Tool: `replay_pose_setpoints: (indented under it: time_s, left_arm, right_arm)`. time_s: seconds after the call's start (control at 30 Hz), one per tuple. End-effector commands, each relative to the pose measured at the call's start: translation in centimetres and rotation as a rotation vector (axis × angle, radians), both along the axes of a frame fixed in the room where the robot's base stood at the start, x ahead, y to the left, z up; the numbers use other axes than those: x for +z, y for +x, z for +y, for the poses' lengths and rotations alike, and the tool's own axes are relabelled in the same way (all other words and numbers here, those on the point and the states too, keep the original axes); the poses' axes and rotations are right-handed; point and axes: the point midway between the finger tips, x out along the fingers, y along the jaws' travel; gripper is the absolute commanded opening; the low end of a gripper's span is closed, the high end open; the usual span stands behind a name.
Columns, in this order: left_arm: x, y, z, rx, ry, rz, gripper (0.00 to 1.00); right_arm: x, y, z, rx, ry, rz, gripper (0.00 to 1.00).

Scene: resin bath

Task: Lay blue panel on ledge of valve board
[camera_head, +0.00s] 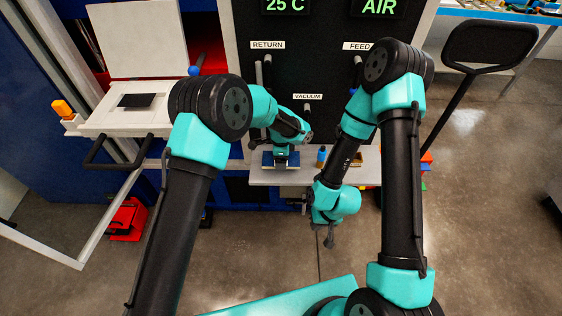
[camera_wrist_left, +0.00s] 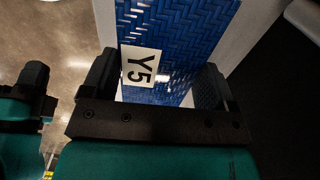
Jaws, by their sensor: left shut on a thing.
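The blue panel (camera_wrist_left: 185,35) has a woven surface and a white label reading Y5. My left gripper (camera_wrist_left: 155,85) is shut on its near edge in the left wrist view. In the head view the panel (camera_head: 267,159) shows as a small dark blue piece under my left gripper (camera_head: 281,157), over the pale ledge (camera_head: 265,178) of the black valve board (camera_head: 320,70). I cannot tell whether the panel touches the ledge. My right gripper (camera_head: 328,238) hangs in front of the ledge, apart from the panel; its jaws are too small to read.
A small blue bottle (camera_head: 321,155) stands on the ledge right of the panel. Valve handles hang beneath the RETURN and FEED labels. A white open-lidded unit (camera_head: 125,118) stands at the left. A red case (camera_head: 126,219) is on the floor. Open floor lies at the right.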

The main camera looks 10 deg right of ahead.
Motion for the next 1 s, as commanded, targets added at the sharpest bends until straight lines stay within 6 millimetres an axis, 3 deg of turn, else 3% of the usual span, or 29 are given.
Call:
replay_pose_setpoints:
  time_s: [0.33,0.6,1.0]
  left_arm:
    - [-0.1,0.6,-0.2,0.002,0.0,0.0,0.54]
    - [-3.4,0.6,-0.1,0.0,0.0,0.0,0.54]
    - [-3.8,0.6,-0.1,0.0,0.0,0.0,0.54]
  right_arm:
    - [0.0,0.0,0.0,0.0,0.0,0.0,0.0]
    - [0.0,0.0,0.0,0.0,0.0,0.0,0.0]
    - [0.0,0.0,0.0,0.0,0.0,0.0,0.0]
